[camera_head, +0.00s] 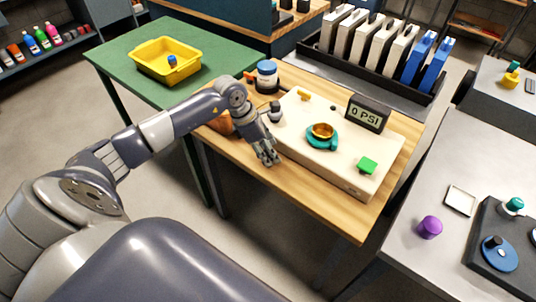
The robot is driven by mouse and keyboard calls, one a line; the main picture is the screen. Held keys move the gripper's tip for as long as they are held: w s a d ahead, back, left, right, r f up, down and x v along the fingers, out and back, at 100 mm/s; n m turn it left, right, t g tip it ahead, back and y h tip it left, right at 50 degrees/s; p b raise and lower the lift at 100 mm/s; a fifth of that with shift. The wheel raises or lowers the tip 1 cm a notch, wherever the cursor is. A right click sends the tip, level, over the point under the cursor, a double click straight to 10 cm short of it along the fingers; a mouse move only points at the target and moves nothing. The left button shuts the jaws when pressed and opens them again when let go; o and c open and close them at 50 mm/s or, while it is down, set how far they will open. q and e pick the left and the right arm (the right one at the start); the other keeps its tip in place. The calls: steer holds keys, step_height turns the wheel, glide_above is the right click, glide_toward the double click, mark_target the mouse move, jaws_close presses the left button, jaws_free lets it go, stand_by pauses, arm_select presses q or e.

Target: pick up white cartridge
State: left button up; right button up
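Several tall white cartridges (368,40) stand upright in a row in a dark rack (322,58) at the back. Two blue cartridges (417,58) stand at the right end of the same row. My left gripper (268,160) points down over the left front of the wooden table, beside the cream panel and well short of the rack. Its fingers look small, and I cannot tell whether they are apart. No cartridge shows at it. My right gripper is not in view.
A yellow bin (166,60) sits on the green table.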

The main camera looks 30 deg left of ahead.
arm_select(q)
steer(key=c, duration=1.1)
steer(key=shift+o, duration=0.2)
steer(key=shift+r, duration=0.1)
